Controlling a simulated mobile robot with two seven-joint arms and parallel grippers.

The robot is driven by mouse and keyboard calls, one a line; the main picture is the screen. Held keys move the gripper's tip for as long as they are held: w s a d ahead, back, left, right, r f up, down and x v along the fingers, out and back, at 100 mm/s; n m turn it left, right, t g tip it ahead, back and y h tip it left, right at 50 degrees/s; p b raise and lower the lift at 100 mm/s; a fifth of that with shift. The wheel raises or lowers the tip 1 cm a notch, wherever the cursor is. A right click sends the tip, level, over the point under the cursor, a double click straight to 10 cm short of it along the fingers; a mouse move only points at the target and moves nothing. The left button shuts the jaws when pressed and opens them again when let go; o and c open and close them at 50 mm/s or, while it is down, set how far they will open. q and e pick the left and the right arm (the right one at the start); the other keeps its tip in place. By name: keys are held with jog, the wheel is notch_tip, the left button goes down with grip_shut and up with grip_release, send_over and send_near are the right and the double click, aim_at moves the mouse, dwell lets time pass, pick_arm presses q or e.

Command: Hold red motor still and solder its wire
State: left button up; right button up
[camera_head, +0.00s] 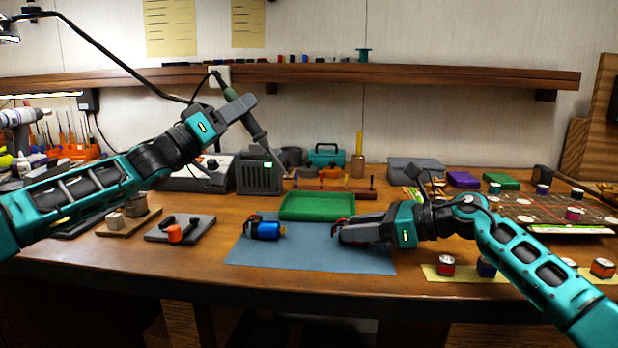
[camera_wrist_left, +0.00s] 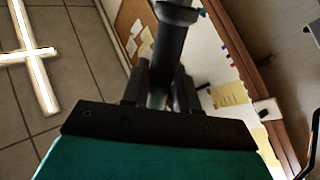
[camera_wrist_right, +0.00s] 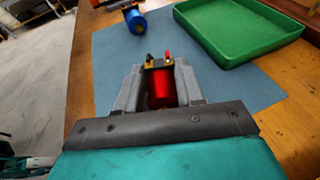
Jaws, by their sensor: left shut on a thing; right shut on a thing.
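My left gripper (camera_head: 236,106) is shut on a soldering iron (camera_head: 255,128), raised above the back of the bench with its tip pointing down to the right. The iron's handle (camera_wrist_left: 172,45) also shows in the left wrist view. My right gripper (camera_head: 342,231) is shut on the red motor (camera_wrist_right: 161,88), low over the blue mat (camera_head: 310,258). The motor lies between the fingers with its terminal end facing out; a red and a dark wire stub show there. In the head view the motor is mostly hidden by the fingers. The iron and motor are well apart.
A blue motor (camera_head: 265,229) lies on the mat's left part, near a green tray (camera_head: 331,206) behind. A grey soldering station (camera_head: 259,173) stands further back. Small red and blue canisters (camera_head: 446,265) sit front right. The mat's front is clear.

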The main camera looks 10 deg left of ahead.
jog(key=shift+f, duration=0.4)
jog(key=o, duration=0.8)
jog(key=shift+o, duration=1.4)
jog(key=shift+r, duration=0.25)
jog(key=v, duration=1.2)
jog(key=shift+s, duration=0.1)
